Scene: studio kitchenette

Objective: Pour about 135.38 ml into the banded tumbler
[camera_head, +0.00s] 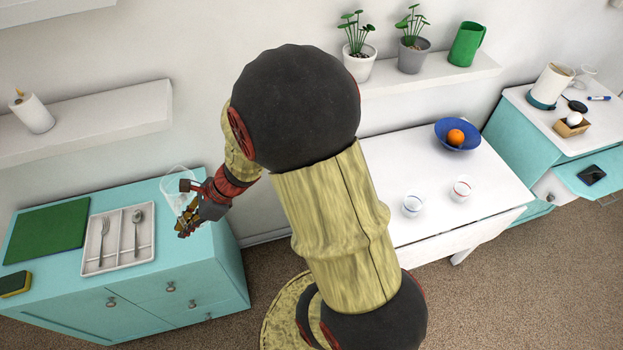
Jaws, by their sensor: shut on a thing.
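My gripper (187,208) is over the right end of the teal cabinet at left. It is shut on a clear vessel (175,181), partly hidden behind the fingers. I cannot tell how much liquid is in it, or whether it touches the cabinet top. Two small clear tumblers stand upright on the white table: one with a blue band (412,204) and one with a red band (461,189) to its right. Both are far to the right of my gripper, beyond my arm. Their contents are too small to make out.
The teal cabinet (215,255) holds a cutlery tray (91,229) and green board (45,232). The white table (490,205) has a blue bowl (472,146) with an orange (456,137). A green jug (466,43) and plants stand on the shelf (440,80). My arm hides the middle.

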